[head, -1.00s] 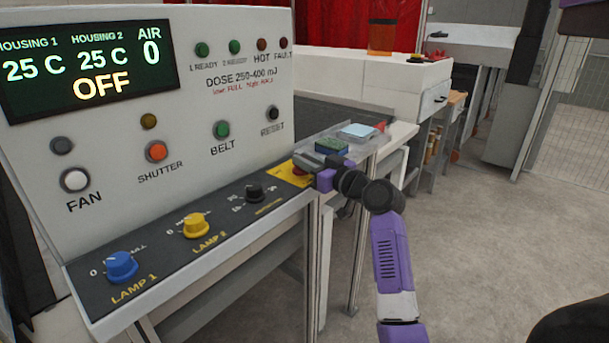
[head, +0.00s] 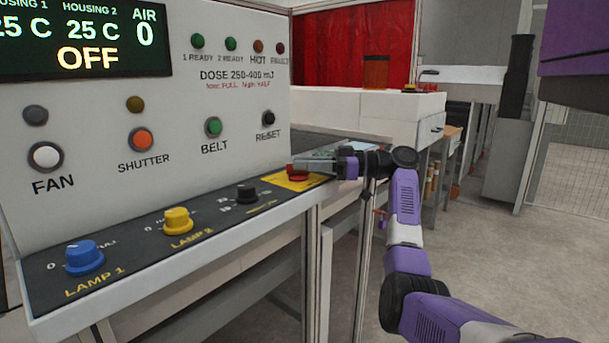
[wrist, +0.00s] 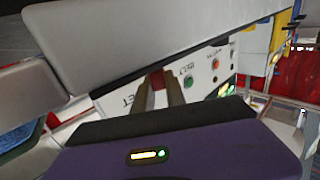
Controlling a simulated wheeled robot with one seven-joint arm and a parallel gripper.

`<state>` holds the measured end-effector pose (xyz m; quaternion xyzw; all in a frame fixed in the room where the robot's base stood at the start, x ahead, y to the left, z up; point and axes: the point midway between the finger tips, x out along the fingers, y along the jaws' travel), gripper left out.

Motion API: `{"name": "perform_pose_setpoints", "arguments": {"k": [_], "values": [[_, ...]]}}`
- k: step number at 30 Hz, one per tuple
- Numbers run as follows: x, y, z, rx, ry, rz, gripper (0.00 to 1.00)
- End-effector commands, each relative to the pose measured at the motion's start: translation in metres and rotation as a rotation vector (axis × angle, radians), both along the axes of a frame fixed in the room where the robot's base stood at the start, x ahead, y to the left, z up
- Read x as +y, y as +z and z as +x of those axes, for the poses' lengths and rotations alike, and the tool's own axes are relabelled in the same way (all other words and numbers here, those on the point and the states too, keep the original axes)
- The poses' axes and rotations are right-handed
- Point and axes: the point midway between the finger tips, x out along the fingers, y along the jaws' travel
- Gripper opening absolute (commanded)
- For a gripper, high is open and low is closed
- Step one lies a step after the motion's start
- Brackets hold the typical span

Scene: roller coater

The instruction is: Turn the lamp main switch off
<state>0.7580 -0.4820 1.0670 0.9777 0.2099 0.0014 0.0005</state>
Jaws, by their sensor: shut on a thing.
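A red knob (head: 297,173) sits on a yellow plate (head: 285,182) at the right end of the sloping dark control strip. No lamp main switch label is readable, so I cannot tell from lettering whether this is it. My gripper (head: 307,166) comes in from the right, low over the plate, and partly hides the knob. In the wrist view, the two fingertips (wrist: 157,86) close around a small red thing (wrist: 157,78), which appears to be the red knob. The display (head: 85,40) reads OFF.
The strip also carries a blue LAMP 1 knob (head: 84,257), a yellow LAMP 2 knob (head: 177,221) and a black knob (head: 247,194). The upright panel with buttons stands close behind. Open floor (head: 480,260) lies to the right.

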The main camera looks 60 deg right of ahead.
Motion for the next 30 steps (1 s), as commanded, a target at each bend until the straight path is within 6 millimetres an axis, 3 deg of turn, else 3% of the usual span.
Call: {"name": "perform_pose_setpoints", "arguments": {"k": [12,27,28,30], "values": [[-0.0008,-0.0029,0.0016,0.006,0.132,0.001,0.00],[-0.0006,-0.0038,0.0021,0.008,0.146,0.000,0.00],[-0.0005,-0.0038,0.0022,0.008,0.146,0.001,0.18],[-0.0006,-0.0036,0.0023,0.007,0.146,0.001,0.32]]}}
